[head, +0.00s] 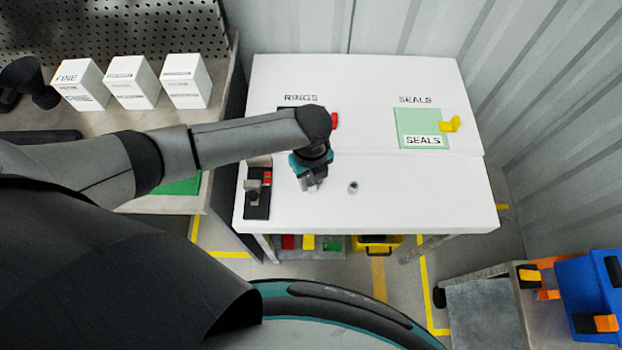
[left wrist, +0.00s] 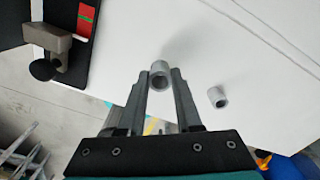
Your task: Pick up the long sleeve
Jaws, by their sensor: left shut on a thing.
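My left gripper (head: 312,184) is over the front part of the white table, left of a small loose grey sleeve (head: 353,187). In the left wrist view the gripper (left wrist: 161,82) is shut on a grey hollow sleeve (left wrist: 160,72), which sits between the fingertips with its open end facing the camera. It looks like the longer of the two sleeves. The loose, shorter-looking sleeve (left wrist: 217,97) stands apart, to the right of the fingers. In the head view the held sleeve is mostly hidden by the gripper. My right gripper is not in view.
A black fixture with a clamp and red button (head: 258,190) stands at the table's left front; it also shows in the left wrist view (left wrist: 57,50). A green SEALS panel (head: 424,125) with a yellow handle lies at the back right. The white tabletop (head: 430,190) is clear at front right.

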